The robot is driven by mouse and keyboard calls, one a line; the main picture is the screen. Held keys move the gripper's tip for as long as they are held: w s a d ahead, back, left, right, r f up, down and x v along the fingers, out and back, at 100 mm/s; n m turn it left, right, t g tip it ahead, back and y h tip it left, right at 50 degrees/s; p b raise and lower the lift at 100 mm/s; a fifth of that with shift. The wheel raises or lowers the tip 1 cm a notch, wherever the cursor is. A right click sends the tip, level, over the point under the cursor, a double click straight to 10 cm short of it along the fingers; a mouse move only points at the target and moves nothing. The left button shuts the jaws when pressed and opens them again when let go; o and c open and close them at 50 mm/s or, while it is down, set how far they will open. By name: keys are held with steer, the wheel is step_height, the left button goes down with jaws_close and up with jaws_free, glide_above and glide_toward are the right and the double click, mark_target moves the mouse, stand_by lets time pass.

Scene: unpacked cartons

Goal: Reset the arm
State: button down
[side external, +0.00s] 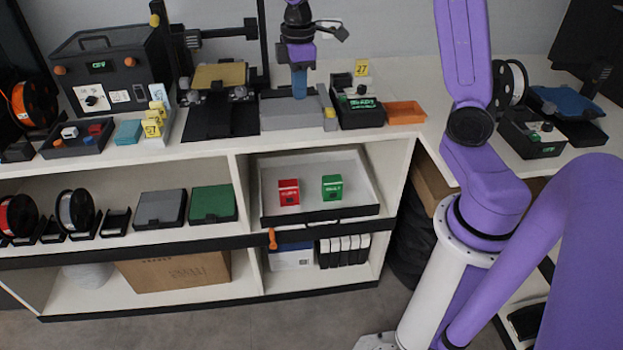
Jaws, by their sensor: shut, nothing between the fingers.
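My purple arm rises at the right and leaves the top of the side external view. Its wrist comes back down from the top edge near the middle. My gripper (300,92) points straight down with its blue fingers shut and empty. The fingertips are at or just above the grey block-shaped unit (285,112) on the counter; I cannot tell whether they touch it.
A printer-like machine (219,110) stands left. Below, a pulled-out white drawer (312,165) holds a red box (289,192) and a green box (332,187).

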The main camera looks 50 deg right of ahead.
steer(key=s+a+n, duration=0.1)
steer(key=s+a, duration=0.4)
steer(key=s, duration=0.5)
steer(key=s+a+n, duration=0.1)
steer(key=s+a, duration=0.5)
steer(key=s, duration=0.3)
steer(key=s+d+f, duration=0.1)
steer(key=s+f, duration=0.1)
steer(key=s, duration=0.7)
steer(key=shift+d+f, duration=0.2)
steer(key=shift+d, duration=0.15)
steer(key=c, duration=1.8)
jaws_free()
steer(key=shift+w, duration=0.1)
